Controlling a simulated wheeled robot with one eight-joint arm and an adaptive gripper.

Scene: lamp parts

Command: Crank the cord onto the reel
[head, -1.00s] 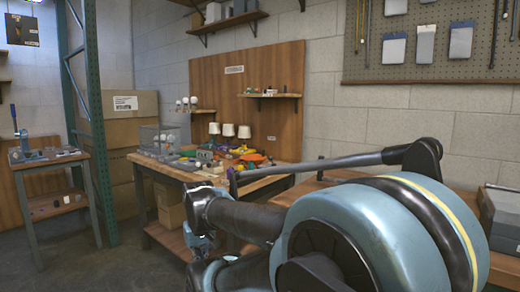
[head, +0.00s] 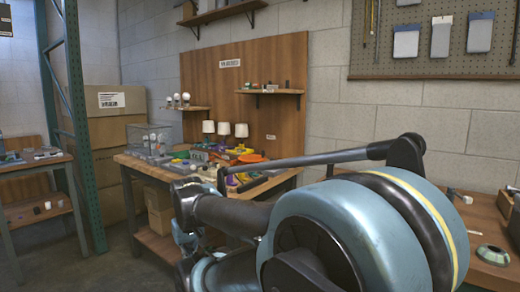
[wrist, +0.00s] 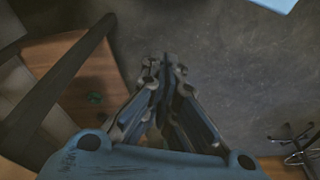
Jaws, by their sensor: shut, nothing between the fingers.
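My gripper (wrist: 163,70) is shut and empty in the wrist view, its fingertips over the grey floor. In the head view my arm fills the lower middle and hides part of the workbench. I cannot make out a reel, crank or cord for certain. The cluttered workbench (head: 135,163) stands left of centre, behind my arm. It holds small coloured parts, including an orange piece (head: 250,158), and white lampshades (head: 224,129). They are too small to identify further. My gripper touches none of them.
A second bench at right carries a round grey-green object (head: 493,254) and small blocks. A green rack post (head: 78,125) and cardboard boxes (head: 115,130) stand at left. The wrist view shows a wooden surface (wrist: 75,75) at left and dark metal legs (wrist: 298,150) at lower right.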

